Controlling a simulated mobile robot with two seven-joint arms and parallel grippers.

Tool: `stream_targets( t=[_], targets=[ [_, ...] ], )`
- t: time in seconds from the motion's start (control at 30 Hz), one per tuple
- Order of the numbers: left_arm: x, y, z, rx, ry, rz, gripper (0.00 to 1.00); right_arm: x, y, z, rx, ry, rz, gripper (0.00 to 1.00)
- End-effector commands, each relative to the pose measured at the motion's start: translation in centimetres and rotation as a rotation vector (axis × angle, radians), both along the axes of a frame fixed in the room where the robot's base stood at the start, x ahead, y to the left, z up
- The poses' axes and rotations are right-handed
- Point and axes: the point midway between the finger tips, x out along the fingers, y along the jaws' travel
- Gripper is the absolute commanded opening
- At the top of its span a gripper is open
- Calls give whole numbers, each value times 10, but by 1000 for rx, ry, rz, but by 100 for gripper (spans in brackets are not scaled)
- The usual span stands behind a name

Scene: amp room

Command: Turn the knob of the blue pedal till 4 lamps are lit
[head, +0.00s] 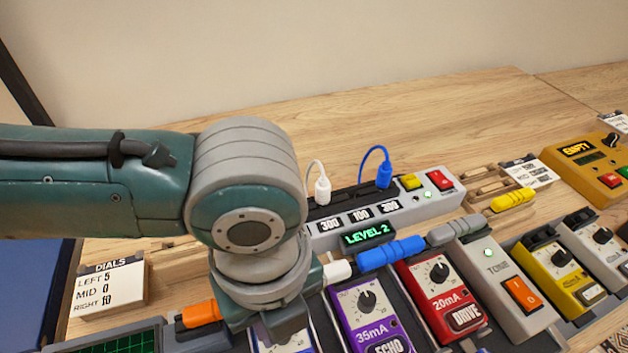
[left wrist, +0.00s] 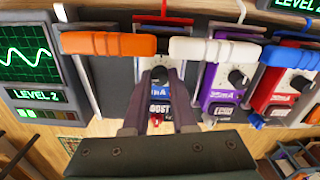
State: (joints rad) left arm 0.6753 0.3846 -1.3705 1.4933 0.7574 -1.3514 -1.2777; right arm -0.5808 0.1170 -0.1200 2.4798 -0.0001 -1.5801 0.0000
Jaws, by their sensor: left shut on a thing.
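The blue pedal (left wrist: 157,92) labelled BOOST stands between the orange and white plugs in the left wrist view. My left gripper (left wrist: 158,78) reaches over it from the near side, its fingers shut on the pedal's dark knob (left wrist: 158,73). In the head view my left gripper (head: 268,325) hides most of the blue pedal (head: 290,346). A meter (left wrist: 38,65) at the left shows a green wave and LEVEL 2. Below is a lamp row (left wrist: 40,113), with the left lamps looking lit; their exact count is hard to tell. A second display (head: 367,235) also reads LEVEL 2.
The purple ECHO pedal (head: 368,315) and red DRIVE pedal (head: 445,300) stand close at the right. The orange plug (head: 198,313) and blue plug (head: 390,253) lie behind the pedals. A DIALS card (head: 108,288) stands at the left.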

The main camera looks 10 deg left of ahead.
Motion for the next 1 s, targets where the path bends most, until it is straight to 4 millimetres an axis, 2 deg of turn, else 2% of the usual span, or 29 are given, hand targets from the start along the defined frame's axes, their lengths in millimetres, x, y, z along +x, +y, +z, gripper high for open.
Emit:
stream_targets(
  t=[0.2,0.5,1.0],
  targets=[
    [0,-1,1,-1,-1,-171,0,0,0,6,0,0,0,0],
    [1,-1,1,-2,-2,-326,0,0,0,8,0,-1,0,0],
    [1,-1,0,-1,-1,-383,0,0,-1,9,-5,-1,4,0]
  ],
)
